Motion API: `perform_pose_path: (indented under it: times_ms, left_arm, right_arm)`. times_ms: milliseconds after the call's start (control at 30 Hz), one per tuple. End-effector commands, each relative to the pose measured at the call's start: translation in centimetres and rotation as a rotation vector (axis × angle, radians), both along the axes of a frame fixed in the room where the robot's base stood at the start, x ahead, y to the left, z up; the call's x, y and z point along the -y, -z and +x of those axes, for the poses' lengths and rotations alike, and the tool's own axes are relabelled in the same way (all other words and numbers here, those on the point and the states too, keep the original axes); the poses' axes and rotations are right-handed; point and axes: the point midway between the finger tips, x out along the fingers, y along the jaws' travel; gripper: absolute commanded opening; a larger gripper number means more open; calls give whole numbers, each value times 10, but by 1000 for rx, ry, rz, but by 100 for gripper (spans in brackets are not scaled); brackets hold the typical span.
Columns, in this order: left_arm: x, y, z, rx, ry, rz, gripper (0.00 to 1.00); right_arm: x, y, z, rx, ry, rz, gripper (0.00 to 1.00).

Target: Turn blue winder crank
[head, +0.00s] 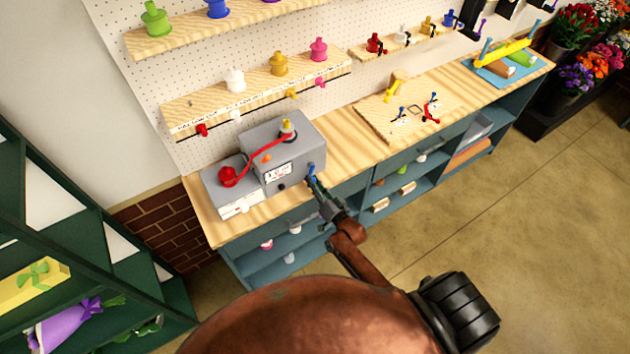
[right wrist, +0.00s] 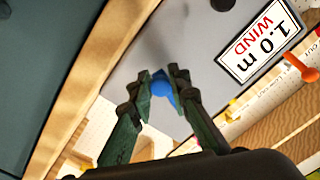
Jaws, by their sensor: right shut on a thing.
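The grey winder box (head: 285,148) stands on the wooden counter, with a label reading "1.0 m WIND" (right wrist: 258,42) on its front. Its blue crank (head: 311,170) is at the right end of the box front. My right gripper (head: 314,181) reaches it from the front. In the right wrist view, the fingers (right wrist: 164,88) are closed around the blue crank knob (right wrist: 162,84), which shows between the fingertips. The rest of the crank is mostly hidden. My left gripper is not in view.
A red spool (head: 227,176) sits on a lower grey box (head: 232,196) left of the winder, with a red ribbon running to a yellow spool (head: 288,131) on top. A wooden board (head: 390,118) with small tools lies to the right. Shelves hold spools behind.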

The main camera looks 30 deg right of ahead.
Motion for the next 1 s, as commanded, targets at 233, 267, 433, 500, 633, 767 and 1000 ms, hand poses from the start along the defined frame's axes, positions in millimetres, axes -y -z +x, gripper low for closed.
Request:
perform_pose_path:
  times_ms: [233,267,433,500,633,767,1000]
  left_arm:
    - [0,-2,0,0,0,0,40]
    - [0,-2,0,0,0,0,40]
    - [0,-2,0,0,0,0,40]
    - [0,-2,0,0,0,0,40]
    - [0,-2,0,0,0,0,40]
    - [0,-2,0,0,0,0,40]
    - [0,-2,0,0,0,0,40]
  right_arm:
    - [1,-5,1,4,5,49,0]
    - [1,-5,1,4,5,51,0]
    - [1,-5,1,4,5,56,0]
    - [1,-5,1,4,5,56,0]
    - [1,-5,1,4,5,55,0]
    - [1,-4,1,3,4,54,24]
    - [-2,-2,1,-1,1,54,34]
